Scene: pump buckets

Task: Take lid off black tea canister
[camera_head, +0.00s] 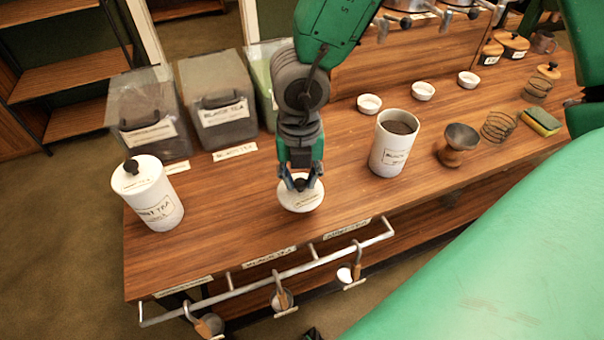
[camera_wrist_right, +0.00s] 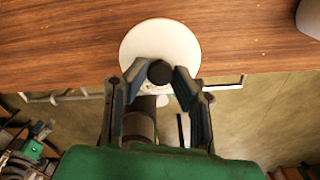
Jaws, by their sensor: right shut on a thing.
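The black tea canister (camera_head: 389,155) is a white cylinder with a label, upright on the wooden table. Its top is open and dark contents show inside. Its white round lid (camera_head: 301,202) is apart from it, to its left near the table's front edge. The lid also shows in the right wrist view (camera_wrist_right: 160,40). My right gripper (camera_head: 301,180) is shut on the lid's dark knob (camera_wrist_right: 160,72), from above. I cannot tell whether the lid touches the table. My left gripper is not in view.
A lidded white canister (camera_head: 152,205) stands at the left table end. Clear bins (camera_head: 222,130) stand behind. Small white bowls (camera_head: 422,91), a dark cup on a wooden base (camera_head: 456,147) and a sponge (camera_head: 541,121) lie right. A rail (camera_head: 265,272) with hanging scoops runs along the front.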

